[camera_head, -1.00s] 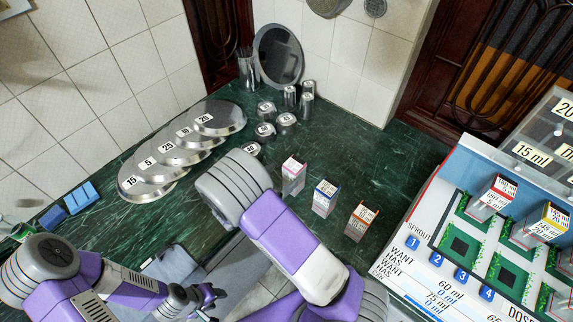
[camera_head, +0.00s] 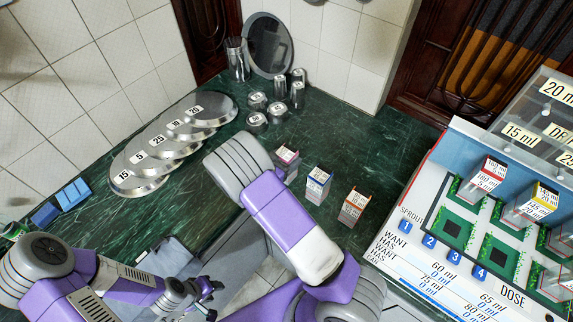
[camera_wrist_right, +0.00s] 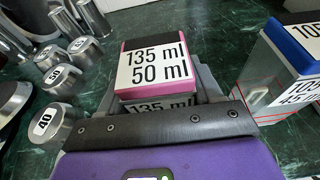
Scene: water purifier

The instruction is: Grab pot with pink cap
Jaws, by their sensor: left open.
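The pot with the pink cap (camera_head: 287,156) stands on the dark green counter, leftmost of three small pots in the head view. In the right wrist view the pink-capped pot (camera_wrist_right: 157,66) is labelled 135 ml and 50 ml and sits directly in front of my right gripper (camera_wrist_right: 162,92). Grey finger parts show on both sides of the pot; whether they touch it is hidden. My right arm covers this gripper in the head view. My left gripper (camera_head: 212,296) is open and empty at the lower left, well away from the pot.
A blue-capped pot (camera_head: 318,183) and an orange-capped pot (camera_head: 354,206) stand to the right. Several metal weights (camera_head: 257,110) and labelled discs (camera_head: 140,172) lie to the left and behind. A dosing board (camera_head: 470,235) fills the right side.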

